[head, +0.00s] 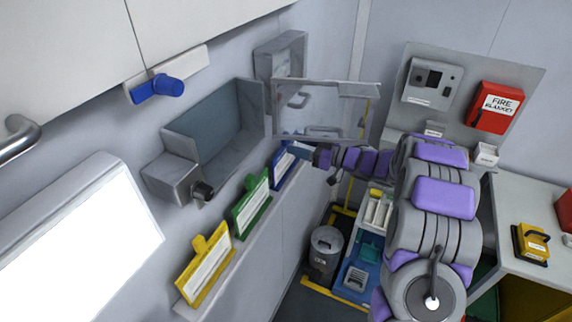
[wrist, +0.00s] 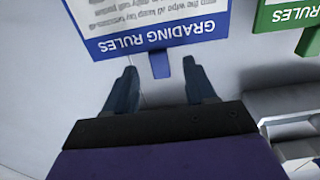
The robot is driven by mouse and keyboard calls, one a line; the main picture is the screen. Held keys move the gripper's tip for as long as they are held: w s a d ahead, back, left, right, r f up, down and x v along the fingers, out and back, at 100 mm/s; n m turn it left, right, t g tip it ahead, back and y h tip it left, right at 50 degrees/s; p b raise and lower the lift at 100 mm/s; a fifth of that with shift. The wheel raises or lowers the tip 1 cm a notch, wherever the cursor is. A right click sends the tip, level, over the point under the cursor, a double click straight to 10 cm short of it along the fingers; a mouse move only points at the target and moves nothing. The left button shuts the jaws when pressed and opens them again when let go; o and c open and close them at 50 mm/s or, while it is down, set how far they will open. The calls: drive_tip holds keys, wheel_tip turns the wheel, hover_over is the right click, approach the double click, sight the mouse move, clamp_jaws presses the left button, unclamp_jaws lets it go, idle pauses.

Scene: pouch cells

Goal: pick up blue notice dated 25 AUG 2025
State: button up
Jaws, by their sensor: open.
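The blue-framed notice (wrist: 150,30) fills the top of the wrist view. Its heading reads GRADING RULES, upside down, and I can make out no date. Its blue tab (wrist: 160,65) points toward my gripper (wrist: 161,84). My gripper is open and empty, with one finger to each side of the tab's line; the tab's end lies about level with the fingertips. In the head view the blue notice (head: 283,168) stands on the wall ledge, partly hidden by my gripper (head: 300,149).
A green notice (head: 252,204) and a yellow notice (head: 206,268) stand along the same ledge. The green one also shows in the wrist view (wrist: 285,16). An open-fronted grey box (head: 218,130) and a clear panel (head: 318,108) are close above. A bin (head: 325,255) stands below.

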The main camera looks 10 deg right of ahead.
drive_tip(key=shift+p+x, duration=0.4)
drive_tip(key=shift+x, duration=2.2)
drive_tip(key=shift+r, duration=0.2)
drive_tip(key=shift+d, duration=0.1)
drive_tip(key=shift+c, duration=0.3)
clamp_jaws()
